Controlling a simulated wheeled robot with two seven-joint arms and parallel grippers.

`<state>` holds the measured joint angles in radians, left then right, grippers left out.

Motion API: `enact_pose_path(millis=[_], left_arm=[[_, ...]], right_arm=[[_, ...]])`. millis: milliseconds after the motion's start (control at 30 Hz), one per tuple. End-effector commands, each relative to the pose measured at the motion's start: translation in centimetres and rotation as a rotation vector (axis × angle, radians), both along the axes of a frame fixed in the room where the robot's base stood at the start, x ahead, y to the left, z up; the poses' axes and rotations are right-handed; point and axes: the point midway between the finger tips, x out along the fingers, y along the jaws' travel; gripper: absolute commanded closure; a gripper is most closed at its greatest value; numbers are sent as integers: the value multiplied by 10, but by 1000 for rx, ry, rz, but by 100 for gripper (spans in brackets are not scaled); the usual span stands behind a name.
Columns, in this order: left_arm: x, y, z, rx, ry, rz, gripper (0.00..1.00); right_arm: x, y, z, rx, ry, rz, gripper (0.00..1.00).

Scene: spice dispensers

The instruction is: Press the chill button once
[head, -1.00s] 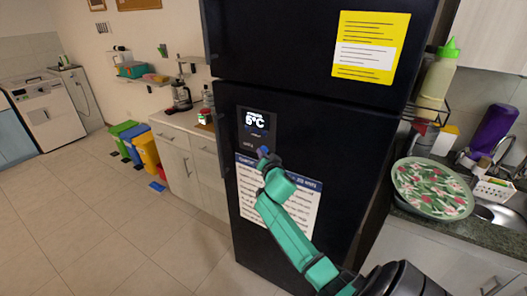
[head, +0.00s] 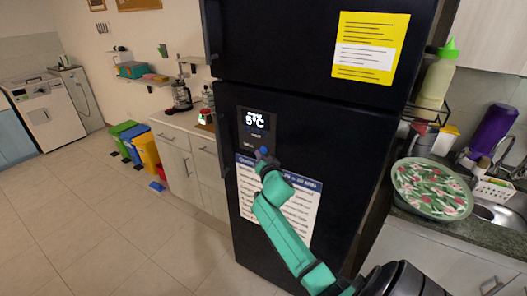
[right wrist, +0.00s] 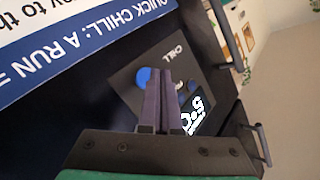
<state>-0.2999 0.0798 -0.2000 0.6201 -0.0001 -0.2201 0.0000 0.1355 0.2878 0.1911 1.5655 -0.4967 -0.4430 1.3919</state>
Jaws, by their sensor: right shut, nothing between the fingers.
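A black fridge carries a control panel (head: 256,125) whose lit display (head: 255,120) reads 5°C. In the right wrist view, a round blue button (right wrist: 143,77) sits on the panel beside the word CHILL (right wrist: 173,53). A smaller blue button (right wrist: 193,87) lies closer to the display (right wrist: 194,113), partly behind the fingers. My right gripper (head: 263,158) is at the panel's lower edge. In the wrist view its fingers (right wrist: 160,75) are shut and empty, their tips just right of the larger blue button. I cannot tell whether they touch the panel. My left gripper is not in view.
A printed notice (head: 300,208) is fixed to the fridge door below the panel. A counter (head: 187,122) stands left of the fridge. Right of it, a patterned plate (head: 432,188) and sink (head: 497,211) occupy another counter. The floor at left is open.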

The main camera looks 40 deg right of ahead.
Motion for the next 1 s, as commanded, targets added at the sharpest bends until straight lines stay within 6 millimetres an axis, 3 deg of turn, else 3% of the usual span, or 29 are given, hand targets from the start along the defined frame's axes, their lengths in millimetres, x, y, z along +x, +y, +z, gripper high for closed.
enact_pose_path(millis=[233, 700, 1000], left_arm=[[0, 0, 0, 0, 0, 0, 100], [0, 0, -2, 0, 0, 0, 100], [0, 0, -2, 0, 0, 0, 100]], right_arm=[[-1, 3, -1, 0, 1, 1, 100], [-14, 46, -1, 2, 0, 2, 100], [-14, 48, 0, -1, 0, 0, 100]])
